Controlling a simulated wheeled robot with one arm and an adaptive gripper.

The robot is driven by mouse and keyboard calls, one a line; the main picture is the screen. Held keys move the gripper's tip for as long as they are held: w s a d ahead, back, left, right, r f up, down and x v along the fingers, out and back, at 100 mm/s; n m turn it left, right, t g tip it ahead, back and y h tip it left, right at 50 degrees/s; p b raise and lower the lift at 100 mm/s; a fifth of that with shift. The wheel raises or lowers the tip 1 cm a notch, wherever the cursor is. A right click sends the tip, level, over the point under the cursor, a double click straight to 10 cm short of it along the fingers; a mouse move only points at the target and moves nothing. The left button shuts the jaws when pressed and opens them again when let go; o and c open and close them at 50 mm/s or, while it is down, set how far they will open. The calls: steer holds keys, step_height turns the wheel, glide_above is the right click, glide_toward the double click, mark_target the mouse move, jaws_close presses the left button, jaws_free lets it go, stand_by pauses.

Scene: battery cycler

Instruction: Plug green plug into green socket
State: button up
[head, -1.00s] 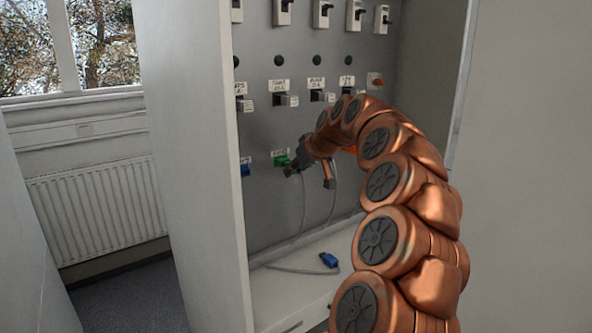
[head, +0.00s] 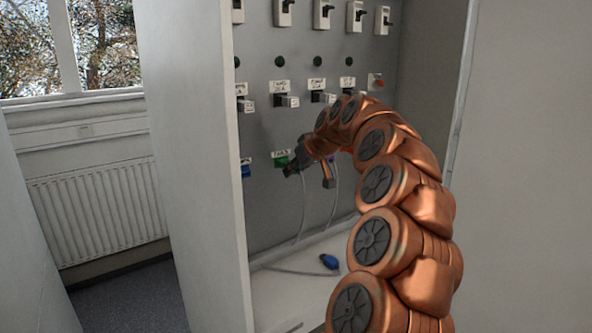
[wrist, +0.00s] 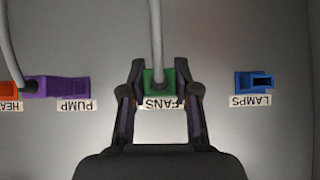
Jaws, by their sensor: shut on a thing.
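My gripper (head: 293,168) is at the grey panel, and its fingers also show in the wrist view (wrist: 160,70). It is shut on the green plug (wrist: 159,82), whose grey cable runs up in the wrist picture. The plug is right over the upside-down FANS label, at the green socket's place. In the head view the green socket (head: 281,161) shows just left of the fingertips. In the wrist view the plug and fingers cover the socket, so I cannot tell how deep the plug sits.
An empty blue socket (wrist: 253,82) is at the LAMPS label. A purple fitting (wrist: 58,87) and an orange one (wrist: 9,89) are on the other side. A loose blue plug (head: 329,261) lies on the white shelf (head: 290,292). The cabinet's side wall (head: 195,150) stands at left.

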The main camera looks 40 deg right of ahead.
steer(key=shift+w, duration=0.45)
stand_by(0.3)
steer(key=o, duration=0.9)
steer(key=shift+o, duration=0.2)
steer(key=shift+s, duration=0.1)
steer(key=v, duration=1.2)
